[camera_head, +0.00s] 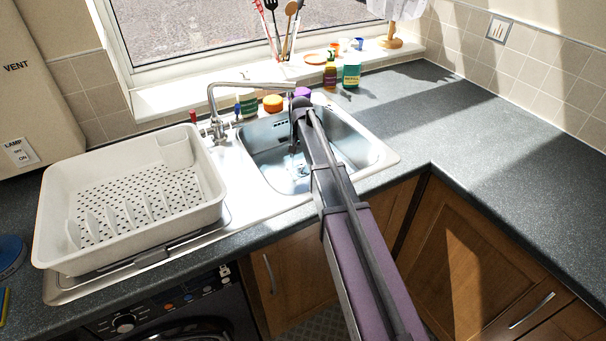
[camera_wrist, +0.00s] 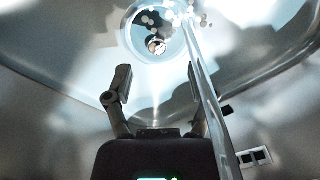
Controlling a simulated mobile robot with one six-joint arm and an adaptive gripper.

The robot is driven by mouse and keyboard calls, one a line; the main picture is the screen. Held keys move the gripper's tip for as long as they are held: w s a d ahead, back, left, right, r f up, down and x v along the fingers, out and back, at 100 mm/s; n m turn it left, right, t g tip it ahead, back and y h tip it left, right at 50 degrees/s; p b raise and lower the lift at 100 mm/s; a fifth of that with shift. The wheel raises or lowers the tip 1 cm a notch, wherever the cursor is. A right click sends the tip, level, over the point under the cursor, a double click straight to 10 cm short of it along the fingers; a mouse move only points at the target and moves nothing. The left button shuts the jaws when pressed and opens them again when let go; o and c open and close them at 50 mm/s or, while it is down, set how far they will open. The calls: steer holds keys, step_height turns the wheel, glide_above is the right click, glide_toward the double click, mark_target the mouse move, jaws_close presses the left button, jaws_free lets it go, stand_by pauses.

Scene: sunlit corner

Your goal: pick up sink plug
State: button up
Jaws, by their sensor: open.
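The steel sink bowl (camera_head: 264,147) holds a round drain area, partly visible in the head view (camera_head: 301,171). In the wrist view, a small round metallic piece (camera_wrist: 156,46) sits in the dark centre of the drain ring (camera_wrist: 128,35); it may be the sink plug, but glare makes this uncertain. My gripper (camera_wrist: 158,80) is open, with its two fingers apart and nothing seen between them. The drain lies beyond the fingertips, apart from them. In the head view my gripper (camera_head: 293,142) points down into the bowl, small and partly hidden by my arm.
The tap (camera_head: 245,86) arches over the bowl close to my gripper. A long shiny bar (camera_wrist: 210,95) runs beside the right finger. A white dish rack (camera_head: 205,190) stands left of the bowl. Bottles, including a green one (camera_head: 351,75), stand behind. The right worktop (camera_head: 500,150) is clear.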

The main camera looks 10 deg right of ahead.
mark_target(302, 165)
steer(key=shift+f, duration=0.35)
steer(key=shift+d+f+b, duration=0.15)
steer(key=shift+f+b, duration=2.35)
steer(key=shift+b, duration=0.2)
jaws_close()
